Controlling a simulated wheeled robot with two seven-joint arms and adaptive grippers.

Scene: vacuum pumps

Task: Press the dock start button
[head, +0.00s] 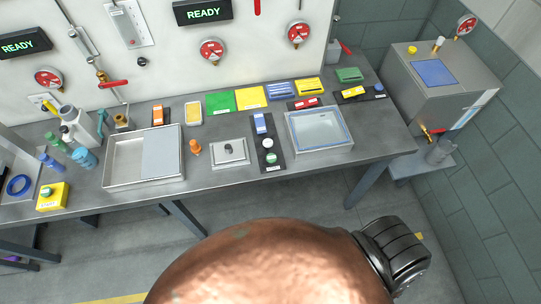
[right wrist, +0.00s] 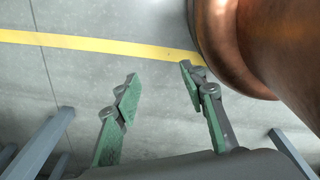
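A yellow box (head: 52,197) marked START, with a round green button (head: 46,191) on top, stands at the left end of the grey workbench (head: 220,182) in the head view. Nothing touches the button. My right gripper (right wrist: 158,77) shows only in the right wrist view, with its two green-padded fingers spread apart and nothing between them. It hangs over bare floor, away from the bench. My left gripper is in neither view.
A large copper-coloured rounded body (head: 265,265) fills the bottom of the head view. The bench holds a metal tray (head: 122,160), blue bottles (head: 85,159), coloured cards and a lidded clear box (head: 319,131). A steel tank unit (head: 400,80) stands at right.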

